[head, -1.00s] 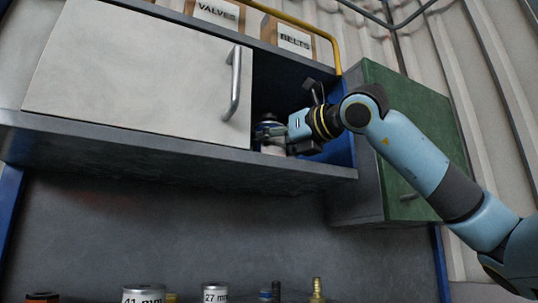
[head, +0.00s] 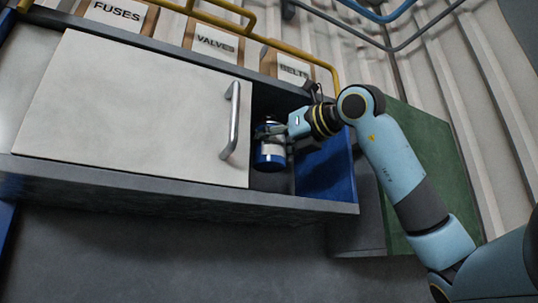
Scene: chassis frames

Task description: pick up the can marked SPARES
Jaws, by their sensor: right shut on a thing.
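A blue can (head: 269,158) with a pale label band is in the open right part of the wall cabinet (head: 150,190). Its label is too small to read, so I cannot tell whether it says SPARES. My right gripper (head: 276,136) reaches in from the right and is shut on the can. The can is upright or nearly so, and its base appears raised above the shelf. The fingers and the cabinet's shadow hide part of it. My left gripper is not in view.
A white sliding door (head: 130,110) with a metal handle (head: 232,120) stands just left of the can. A blue panel (head: 328,172) is right of it. Boxes marked FUSES (head: 116,14), VALVES (head: 214,42) and BELTS (head: 293,70) stand on top behind a yellow rail. A green cabinet (head: 432,150) is at right.

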